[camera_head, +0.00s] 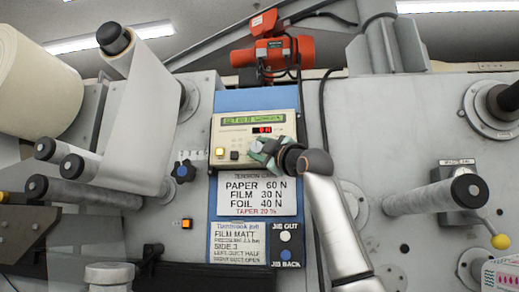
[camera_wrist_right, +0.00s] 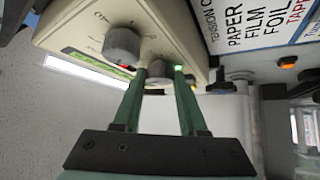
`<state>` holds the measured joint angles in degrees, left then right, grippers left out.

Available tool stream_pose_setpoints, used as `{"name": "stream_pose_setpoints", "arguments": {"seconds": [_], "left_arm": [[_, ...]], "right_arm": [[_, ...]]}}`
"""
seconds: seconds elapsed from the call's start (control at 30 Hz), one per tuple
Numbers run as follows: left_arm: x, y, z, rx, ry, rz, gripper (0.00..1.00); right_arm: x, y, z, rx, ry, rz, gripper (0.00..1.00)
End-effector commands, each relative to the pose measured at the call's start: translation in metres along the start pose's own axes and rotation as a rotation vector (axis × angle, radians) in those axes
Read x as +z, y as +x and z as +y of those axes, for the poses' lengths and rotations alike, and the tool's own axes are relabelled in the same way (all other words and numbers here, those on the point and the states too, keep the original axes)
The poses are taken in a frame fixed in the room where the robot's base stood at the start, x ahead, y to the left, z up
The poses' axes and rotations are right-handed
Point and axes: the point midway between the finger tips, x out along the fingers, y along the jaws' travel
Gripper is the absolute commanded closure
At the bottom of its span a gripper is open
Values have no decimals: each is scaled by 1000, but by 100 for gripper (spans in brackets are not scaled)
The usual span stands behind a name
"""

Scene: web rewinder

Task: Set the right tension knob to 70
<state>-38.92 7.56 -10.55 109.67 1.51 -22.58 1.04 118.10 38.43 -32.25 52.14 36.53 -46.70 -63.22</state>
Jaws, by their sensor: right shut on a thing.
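The beige tension control box (camera_head: 228,133) is mounted on the blue panel, with a green text display and a small red number display (camera_head: 262,130) that is too small to read. My right gripper (camera_head: 262,150) is at the box's lower front, its green fingers covering part of it. In the right wrist view, the two fingers (camera_wrist_right: 160,76) are shut on a round grey knob (camera_wrist_right: 160,66). A second grey knob (camera_wrist_right: 122,44) with dial marks around it stands beside them, apart from the fingers. The dial settings cannot be read. My left gripper is not in view.
Below the box are a tension sign (camera_head: 235,190) listing paper, film and foil, and a Film Matt note (camera_head: 238,243). A dark blue star knob (camera_head: 183,171) is to the left. Rollers (camera_head: 435,195) stick out on both sides. A red unit (camera_head: 272,52) is above.

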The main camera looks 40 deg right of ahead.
Motion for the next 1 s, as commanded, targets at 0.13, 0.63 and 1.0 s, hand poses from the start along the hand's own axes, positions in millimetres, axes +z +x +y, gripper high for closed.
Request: {"name": "stream_pose_setpoints", "arguments": {"seconds": [0.13,0.63,1.0], "left_arm": [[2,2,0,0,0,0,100],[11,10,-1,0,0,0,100],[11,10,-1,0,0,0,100]], "right_arm": [[0,0,-2,22,23,-1,100],[-1,1,-6,282,283,0,100],[-1,1,-5,309,310,0,100]]}}
